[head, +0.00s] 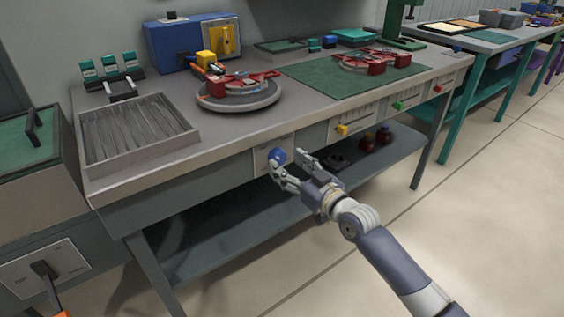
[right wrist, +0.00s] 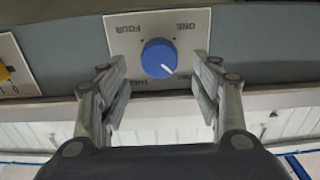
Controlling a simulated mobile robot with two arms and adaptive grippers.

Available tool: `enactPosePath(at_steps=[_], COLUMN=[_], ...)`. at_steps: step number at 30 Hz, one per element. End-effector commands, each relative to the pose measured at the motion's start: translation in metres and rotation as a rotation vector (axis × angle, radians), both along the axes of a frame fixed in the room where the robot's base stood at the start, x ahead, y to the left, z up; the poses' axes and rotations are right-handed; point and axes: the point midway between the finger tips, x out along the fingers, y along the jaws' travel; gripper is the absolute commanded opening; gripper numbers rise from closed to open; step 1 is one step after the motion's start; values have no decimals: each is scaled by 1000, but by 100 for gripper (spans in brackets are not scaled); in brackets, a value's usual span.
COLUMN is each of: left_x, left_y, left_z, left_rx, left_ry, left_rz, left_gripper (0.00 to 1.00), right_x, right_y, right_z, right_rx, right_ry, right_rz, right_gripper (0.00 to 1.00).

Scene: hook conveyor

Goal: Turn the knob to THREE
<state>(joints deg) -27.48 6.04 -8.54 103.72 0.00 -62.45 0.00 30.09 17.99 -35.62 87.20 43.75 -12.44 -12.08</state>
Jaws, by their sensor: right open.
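The blue knob (head: 277,156) sits on a pale dial plate (head: 260,163) on the front of the workbench. In the right wrist view the knob (right wrist: 159,58) has a white mark at its lower right. FOUR is printed at the plate's (right wrist: 121,44) upper left and ONE at its upper right. The two lower labels are partly hidden by my fingers and cannot be read. My right gripper (head: 289,168) is open in front of the knob. In the wrist view its fingers (right wrist: 160,90) stand either side of the knob, apart from it. My left gripper is not in view.
A yellow switch (head: 342,130), a green one (head: 399,105) and a red one (head: 438,89) sit further right along the bench front. A lower shelf (head: 235,225) runs beneath. A grey tray (head: 136,133) and red fixture lie on top. Floor in front is clear.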

Motion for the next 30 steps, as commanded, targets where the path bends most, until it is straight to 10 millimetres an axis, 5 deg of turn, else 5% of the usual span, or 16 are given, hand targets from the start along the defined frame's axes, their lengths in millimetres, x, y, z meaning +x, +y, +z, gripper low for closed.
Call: enactPosePath(at_steps=[7,19,25,30], left_x=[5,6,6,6], left_y=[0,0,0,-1], left_z=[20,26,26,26], left_rx=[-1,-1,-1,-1], left_ry=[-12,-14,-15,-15], left_rz=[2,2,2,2], left_gripper=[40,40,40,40], right_x=[24,30,30,30], right_y=[18,21,21,21], right_z=[-1,0,0,0], right_rx=[0,-1,-1,0], right_ry=[0,1,1,1], right_rz=[0,-1,-1,-1], right_gripper=[59,59,16,14])
